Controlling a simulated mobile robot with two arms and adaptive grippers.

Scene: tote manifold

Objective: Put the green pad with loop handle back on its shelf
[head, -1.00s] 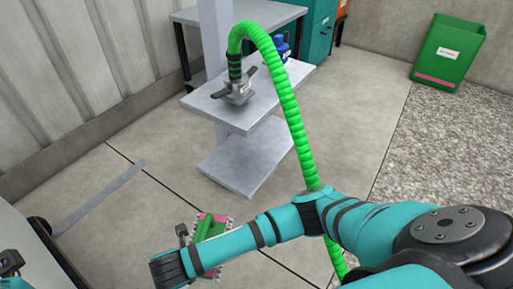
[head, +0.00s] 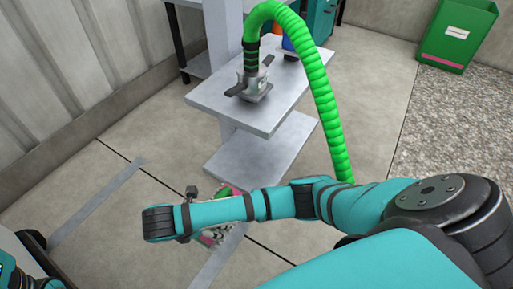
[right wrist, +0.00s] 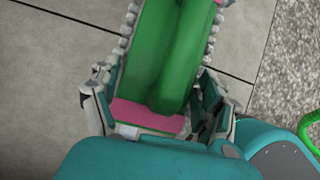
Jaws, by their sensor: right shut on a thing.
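The green pad (right wrist: 145,60) has a raised green loop handle, pink parts and a pale, knobbly edge. In the right wrist view, my right gripper (right wrist: 158,88) is shut on it, with a finger at each side. In the head view my right arm hides most of the pad (head: 207,241), held low over the floor in front of the grey stand. The stand has an upper shelf (head: 212,97) and a bare lower shelf (head: 275,150); I cannot tell which is the pad's. Only a sliver of my left arm shows at the lower left; its gripper is out of view.
A green hose (head: 325,105) arches down to a metal coupling (head: 252,88) on the upper shelf. A blue item (head: 289,44) stands behind it. A green bin (head: 462,35) stands at the back right. Open concrete floor surrounds the stand; a corrugated wall is left.

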